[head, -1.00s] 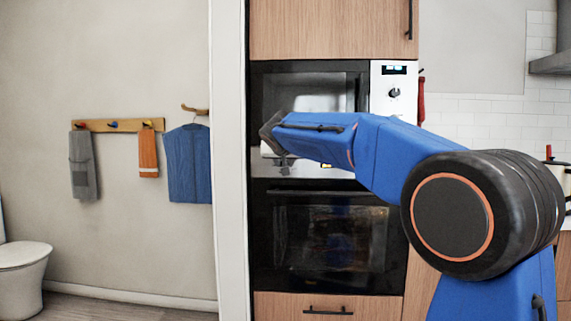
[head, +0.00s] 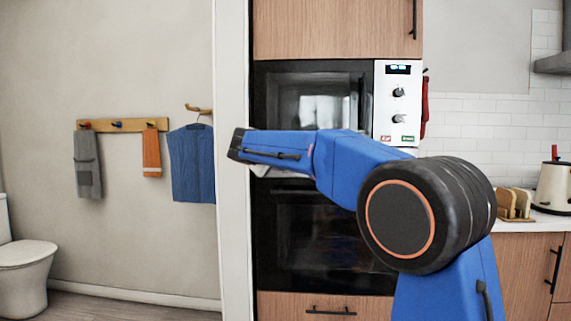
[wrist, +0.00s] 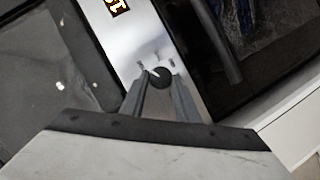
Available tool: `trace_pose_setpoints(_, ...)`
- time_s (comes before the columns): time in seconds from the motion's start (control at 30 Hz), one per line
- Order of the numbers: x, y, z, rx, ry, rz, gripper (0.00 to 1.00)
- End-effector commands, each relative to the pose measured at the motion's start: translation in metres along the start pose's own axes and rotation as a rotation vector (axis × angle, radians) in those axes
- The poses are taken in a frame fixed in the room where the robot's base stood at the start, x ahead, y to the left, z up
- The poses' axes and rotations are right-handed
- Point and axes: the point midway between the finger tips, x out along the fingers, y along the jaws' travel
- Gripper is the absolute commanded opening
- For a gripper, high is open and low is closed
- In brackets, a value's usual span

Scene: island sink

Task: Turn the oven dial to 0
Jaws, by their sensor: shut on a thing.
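The oven (head: 322,235) is built into the tall cabinet below the microwave, with a dark glass door. Its light control panel shows in the wrist view, with a small round black dial (wrist: 159,76) and a lit display (wrist: 118,5) cut by the top edge. My gripper (wrist: 157,82) has its two grey fingers on either side of the dial, shut on it. The dial's pointer and setting are too small to read. In the head view my arm hides the dial and the fingertips.
The microwave (head: 312,97) above has its own knobs (head: 398,92) and red and green buttons on a white panel. A white wall edge (head: 235,230) stands close left of the oven.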

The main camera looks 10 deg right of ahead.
Motion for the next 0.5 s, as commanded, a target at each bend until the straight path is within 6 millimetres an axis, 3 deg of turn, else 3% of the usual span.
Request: trace_pose_setpoints(0.5,0.0012,-0.0089,0.0015,-0.446,-0.022,0.204,0.06)
